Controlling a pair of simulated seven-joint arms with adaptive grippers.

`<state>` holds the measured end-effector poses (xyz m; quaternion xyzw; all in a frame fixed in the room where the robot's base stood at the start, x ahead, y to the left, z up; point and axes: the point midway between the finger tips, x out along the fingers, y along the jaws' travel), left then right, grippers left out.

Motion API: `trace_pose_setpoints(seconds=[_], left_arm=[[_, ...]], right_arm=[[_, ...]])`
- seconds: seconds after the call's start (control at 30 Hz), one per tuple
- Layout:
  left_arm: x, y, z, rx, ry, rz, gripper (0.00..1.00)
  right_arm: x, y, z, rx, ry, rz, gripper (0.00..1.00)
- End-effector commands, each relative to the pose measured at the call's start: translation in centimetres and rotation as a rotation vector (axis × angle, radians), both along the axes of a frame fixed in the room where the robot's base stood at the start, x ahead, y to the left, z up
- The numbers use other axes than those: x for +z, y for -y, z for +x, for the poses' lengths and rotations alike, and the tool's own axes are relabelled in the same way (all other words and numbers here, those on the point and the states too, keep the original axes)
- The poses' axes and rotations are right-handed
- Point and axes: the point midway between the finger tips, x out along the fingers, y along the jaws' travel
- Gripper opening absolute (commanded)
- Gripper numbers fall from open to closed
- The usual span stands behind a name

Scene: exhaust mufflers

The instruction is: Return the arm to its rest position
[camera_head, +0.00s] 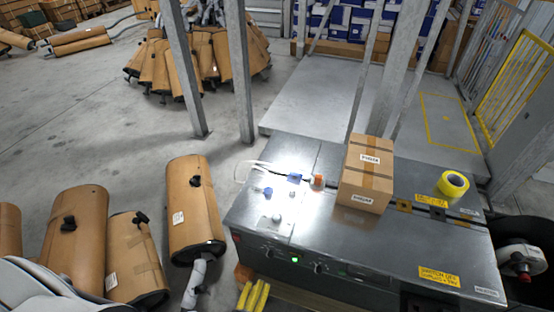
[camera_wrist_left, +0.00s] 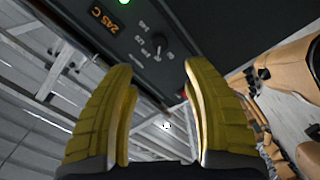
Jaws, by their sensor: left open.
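My left gripper (camera_head: 254,294) shows at the bottom of the head view, its yellow fingers low in front of the metal bench (camera_head: 305,233). It also shows in the left wrist view (camera_wrist_left: 157,72), with the two yellow fingers spread apart and nothing between them. White parts of my arm show at the lower left of the head view. My right gripper is not in view.
Wrapped mufflers (camera_head: 194,208) stand left of the bench. A cardboard box (camera_head: 366,175) and a yellow tape roll (camera_head: 453,184) sit on the bench top. Metal posts (camera_head: 238,70) rise behind. More mufflers (camera_head: 205,62) are piled at the back. Open floor (camera_head: 75,125) lies at the left.

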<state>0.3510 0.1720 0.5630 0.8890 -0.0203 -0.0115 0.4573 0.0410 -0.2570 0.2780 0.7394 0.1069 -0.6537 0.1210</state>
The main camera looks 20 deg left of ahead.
Motion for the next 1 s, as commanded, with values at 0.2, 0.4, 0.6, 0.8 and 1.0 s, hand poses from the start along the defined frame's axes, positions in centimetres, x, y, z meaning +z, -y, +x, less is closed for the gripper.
trace_pose_setpoints(seconds=[0.2,0.4,0.6,0.8,1.0], left_arm=[[-2.8,2.1,-0.6,-0.113,-0.096,0.141,0.50],[-11.0,2.8,-4.3,-0.331,-0.336,0.469,0.50],[-19.9,-0.2,-11.6,-0.553,-0.635,0.783,0.50],[-25.7,-4.7,-20.5,-0.754,-0.923,0.998,0.50],[-27.9,-7.8,-27.5,-0.874,-1.119,1.082,0.50]], right_arm=[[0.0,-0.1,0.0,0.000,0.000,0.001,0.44],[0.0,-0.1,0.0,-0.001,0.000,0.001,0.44],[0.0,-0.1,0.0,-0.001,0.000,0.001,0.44],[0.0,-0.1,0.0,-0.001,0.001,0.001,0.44],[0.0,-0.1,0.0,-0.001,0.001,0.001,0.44]])
